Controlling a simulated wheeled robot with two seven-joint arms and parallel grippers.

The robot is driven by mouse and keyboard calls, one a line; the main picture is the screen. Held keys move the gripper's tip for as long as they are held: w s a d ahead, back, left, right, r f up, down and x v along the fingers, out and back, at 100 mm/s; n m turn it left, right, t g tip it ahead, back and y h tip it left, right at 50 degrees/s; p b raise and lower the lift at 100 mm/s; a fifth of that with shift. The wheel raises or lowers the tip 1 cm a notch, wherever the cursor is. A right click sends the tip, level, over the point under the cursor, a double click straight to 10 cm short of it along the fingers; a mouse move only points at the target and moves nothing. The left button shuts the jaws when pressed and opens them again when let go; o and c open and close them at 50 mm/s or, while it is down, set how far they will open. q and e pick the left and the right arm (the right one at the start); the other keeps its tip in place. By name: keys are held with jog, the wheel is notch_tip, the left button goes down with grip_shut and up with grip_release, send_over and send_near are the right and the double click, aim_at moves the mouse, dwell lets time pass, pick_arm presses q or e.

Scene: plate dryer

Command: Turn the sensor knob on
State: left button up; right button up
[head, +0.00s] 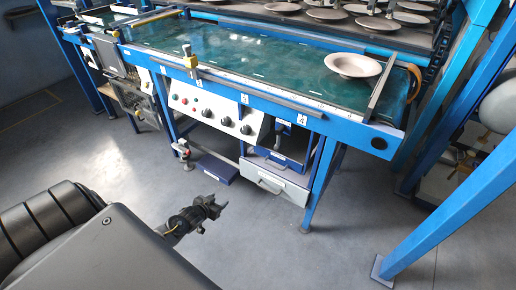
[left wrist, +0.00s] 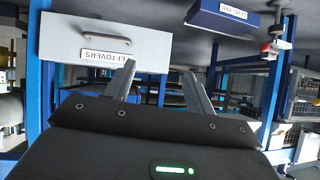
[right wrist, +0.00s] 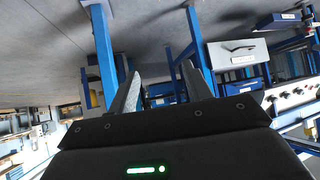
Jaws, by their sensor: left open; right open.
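A white control panel (head: 215,112) sits under the conveyor's front edge in the head view. It carries several black knobs, one of them this knob (head: 226,121), and small red and green buttons. The knob labels are too small to read, so I cannot tell which is the sensor knob. Knobs (right wrist: 284,94) also show at the right of the right wrist view. My left gripper (head: 217,204) is open and empty in front of and below the panel, apart from it. Its open fingers show in the left wrist view (left wrist: 158,78). My right gripper (right wrist: 160,70) is open and empty.
A plate (head: 354,66) lies on the green conveyor belt (head: 270,65). A drawer labelled "LEFTOVERS" (left wrist: 90,42) and a blue pedal box (head: 216,168) are below the panel. A blue post (head: 440,222) stands at the right. The floor in front is clear.

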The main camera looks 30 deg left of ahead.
pick_arm(q)
jog(key=w+a+r+t+b, duration=0.3)
jog(key=w+r+t+b, duration=0.1)
jog(key=w+r, duration=0.45)
jog(key=t+h+b, duration=0.1)
jog(key=t+b, duration=0.2)
send_near(243, 131)
jog(key=shift+m, duration=0.3)
jog(key=w+b, duration=0.2)
jog(key=w, duration=0.5)
jog(key=shift+a+r+b, duration=0.1)
jog(key=shift+a+b, duration=0.05)
jog(key=shift+b, duration=0.2)
jog(key=shift+w, duration=0.65)
pick_arm(e)
jog(key=a+r+n+t+y, duration=0.1)
jog(key=a+r+t+y, duration=0.1)
jog(key=r, duration=0.7)
jog(key=a+r+t+y, duration=0.2)
jog(key=r+t+y, duration=0.1)
jog(key=r, duration=0.7)
jog(key=a+r+n+t+y, duration=0.1)
jog(key=a+r+t+y, duration=0.1)
jog(key=r+t, duration=0.3)
jog(key=shift+s+r+n+y, duration=0.3)
jog(key=shift+s+r, duration=0.1)
jog(key=shift+r, duration=2)
pick_arm(q)
jog(key=shift+c, duration=0.3)
jog(key=c, duration=0.9)
